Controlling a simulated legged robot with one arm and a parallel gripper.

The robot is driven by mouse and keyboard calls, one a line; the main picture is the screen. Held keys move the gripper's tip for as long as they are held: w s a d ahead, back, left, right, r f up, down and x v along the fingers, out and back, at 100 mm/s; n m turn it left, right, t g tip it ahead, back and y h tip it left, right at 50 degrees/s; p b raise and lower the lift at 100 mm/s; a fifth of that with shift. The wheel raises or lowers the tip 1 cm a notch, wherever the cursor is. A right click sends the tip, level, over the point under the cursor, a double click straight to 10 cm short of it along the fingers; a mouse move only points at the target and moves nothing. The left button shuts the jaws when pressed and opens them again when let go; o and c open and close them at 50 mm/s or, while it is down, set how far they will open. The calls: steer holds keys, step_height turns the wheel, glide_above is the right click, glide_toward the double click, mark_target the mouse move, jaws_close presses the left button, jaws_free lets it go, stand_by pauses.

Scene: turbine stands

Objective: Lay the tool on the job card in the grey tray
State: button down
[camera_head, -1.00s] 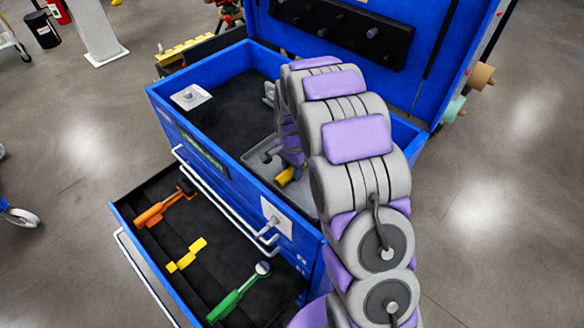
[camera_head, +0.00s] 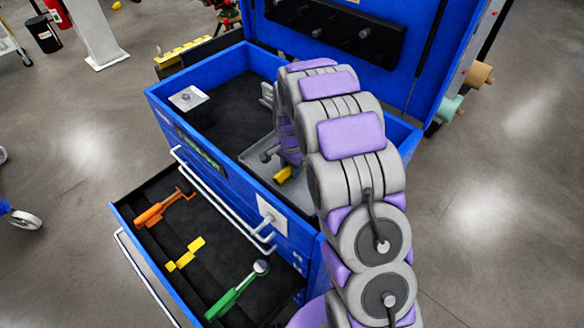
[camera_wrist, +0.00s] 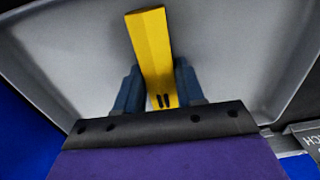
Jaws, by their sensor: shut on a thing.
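My gripper (camera_wrist: 160,88) is shut on a yellow tool (camera_wrist: 151,42); its dark blue fingers press on both sides of it. The tool is a long bar with two dark marks near the fingers. In the head view its yellow end (camera_head: 284,174) shows low over the grey tray (camera_head: 252,157), and my arm hides the rest. The wrist view shows the bare grey tray floor (camera_wrist: 65,55) behind the tool. I cannot tell whether tool and tray touch. A white card (camera_head: 273,216) is on the chest's front; its print is unreadable.
The blue chest (camera_head: 205,66) has its lid up behind the tray. A white plate (camera_head: 188,98) sits at its left corner. The open drawer (camera_head: 205,222) holds an orange-handled tool (camera_head: 160,208), a yellow piece (camera_head: 186,254) and a green-handled tool (camera_head: 236,292). The chest's black floor is clear left of the tray.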

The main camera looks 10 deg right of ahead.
mark_target(289, 168)
steer(key=shift+s+f, duration=0.7)
steer(key=shift+f, duration=0.25)
steer(key=c, duration=1.1)
jaws_free()
steer(key=shift+f, duration=0.1)
steer(key=shift+o, duration=0.9)
steer(key=shift+s+f+g, duration=0.1)
steer(key=shift+s+g, duration=0.15)
steer(key=shift+g, duration=0.05)
steer(key=shift+w+r, duration=0.15)
steer(key=shift+r, duration=0.3)
steer(key=o, duration=0.5)
steer(key=r, duration=0.1)
steer(key=w+r+p, duration=0.1)
steer(key=r, duration=0.1)
steer(key=r+p, duration=0.1)
steer(key=r, duration=0.1)
steer(key=shift+w+a, duration=0.15)
steer(key=shift+a, duration=0.15)
steer(key=shift+c, duration=0.2)
steer(key=shift+w+d+r+p, duration=0.15)
steer(key=shift+r+p, duration=0.1)
steer(key=shift+r, duration=0.3)
steer(key=shift+s+d+r+p, duration=0.1)
steer(key=shift+r+p, duration=0.1)
steer(key=shift+r, duration=0.3)
steer(key=shift+a, duration=0.1)
